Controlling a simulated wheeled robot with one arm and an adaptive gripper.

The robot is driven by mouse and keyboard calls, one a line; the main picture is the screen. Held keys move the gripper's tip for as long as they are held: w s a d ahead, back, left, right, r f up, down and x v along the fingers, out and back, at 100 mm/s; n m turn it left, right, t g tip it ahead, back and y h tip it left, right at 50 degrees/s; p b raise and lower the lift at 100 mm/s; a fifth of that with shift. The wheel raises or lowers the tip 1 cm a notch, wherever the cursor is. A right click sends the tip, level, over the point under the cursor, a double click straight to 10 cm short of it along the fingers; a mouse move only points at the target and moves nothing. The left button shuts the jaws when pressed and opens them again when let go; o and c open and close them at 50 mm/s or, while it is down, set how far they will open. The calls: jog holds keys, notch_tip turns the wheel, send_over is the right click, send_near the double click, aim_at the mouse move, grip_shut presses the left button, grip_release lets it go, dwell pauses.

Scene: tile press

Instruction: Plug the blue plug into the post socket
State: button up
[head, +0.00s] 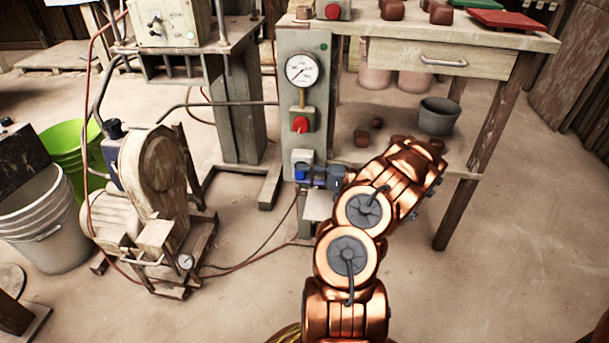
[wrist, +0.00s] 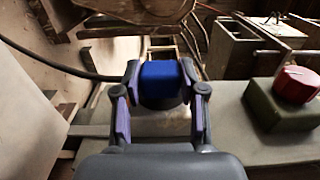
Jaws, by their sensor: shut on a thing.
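My gripper (wrist: 160,95) is shut on the blue plug (wrist: 162,78), one finger on each side of it, in the wrist view. In the head view my gripper (head: 325,176) is low at the front of the grey-green post (head: 291,120). A pale box (head: 302,157), seemingly the post socket, sits on the post just above and left of my fingers. I cannot tell whether the plug touches the socket. The socket opening is hidden.
Above on the post are a pressure gauge (head: 301,69) and a red knob (head: 301,124); the knob also shows in the wrist view (wrist: 296,84). A workbench (head: 470,38) stands right, with a grey pot (head: 437,116) below. A pump-like machine (head: 150,180) stands left. Hoses cross the floor.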

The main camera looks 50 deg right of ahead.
jog(key=shift+w+d, duration=0.25)
jog(key=shift+d, duration=0.1)
dwell(0.5)
jog(key=o, duration=1.2)
jog(key=v, duration=1.2)
jog(key=shift+a, duration=0.1)
